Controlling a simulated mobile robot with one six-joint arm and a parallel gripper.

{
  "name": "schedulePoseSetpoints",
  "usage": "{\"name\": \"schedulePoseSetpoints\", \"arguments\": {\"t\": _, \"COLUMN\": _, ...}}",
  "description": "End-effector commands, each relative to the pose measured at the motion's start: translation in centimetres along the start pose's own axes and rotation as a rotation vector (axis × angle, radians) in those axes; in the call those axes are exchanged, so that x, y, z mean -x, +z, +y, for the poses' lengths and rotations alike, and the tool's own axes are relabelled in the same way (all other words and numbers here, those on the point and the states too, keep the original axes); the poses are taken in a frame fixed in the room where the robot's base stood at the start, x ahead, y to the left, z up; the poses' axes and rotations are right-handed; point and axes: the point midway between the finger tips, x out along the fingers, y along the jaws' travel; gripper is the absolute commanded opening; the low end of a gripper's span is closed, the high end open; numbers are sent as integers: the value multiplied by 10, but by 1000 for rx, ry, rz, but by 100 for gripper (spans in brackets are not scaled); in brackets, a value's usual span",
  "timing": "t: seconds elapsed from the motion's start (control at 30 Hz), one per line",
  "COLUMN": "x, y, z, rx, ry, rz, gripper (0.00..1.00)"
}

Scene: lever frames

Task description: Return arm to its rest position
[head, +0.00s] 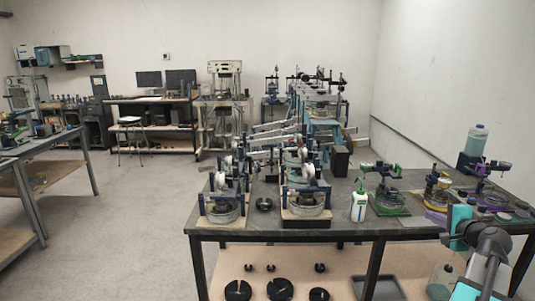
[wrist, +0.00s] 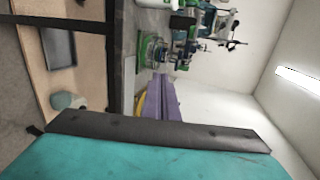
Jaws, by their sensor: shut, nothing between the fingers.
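My arm (head: 491,243), teal and grey, rises at the lower right of the head view, in front of the right part of the dark workbench (head: 345,222). Its teal end lies close to the bench's front edge and overlaps the bench in the picture. In the wrist view a large teal part of mine with a dark strip, my gripper (wrist: 155,132), fills the bottom. It is shut and holds nothing. The fingertips are not clear in the head view.
The bench carries several lever frames, a green one (head: 388,203), a purple one (head: 487,196), a white bottle (head: 359,206) and a large clear bottle (head: 476,140). A lower shelf (head: 330,268) holds black discs and a grey tray (head: 378,287). Floor at left is open.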

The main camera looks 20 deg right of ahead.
Motion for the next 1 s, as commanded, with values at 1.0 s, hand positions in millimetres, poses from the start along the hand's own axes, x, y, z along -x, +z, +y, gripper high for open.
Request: {"name": "schedulePoseSetpoints", "arguments": {"t": 1.0, "x": -147, "y": 360, "z": 250, "rx": 93, "ry": 389, "rz": -508, "gripper": 0}}
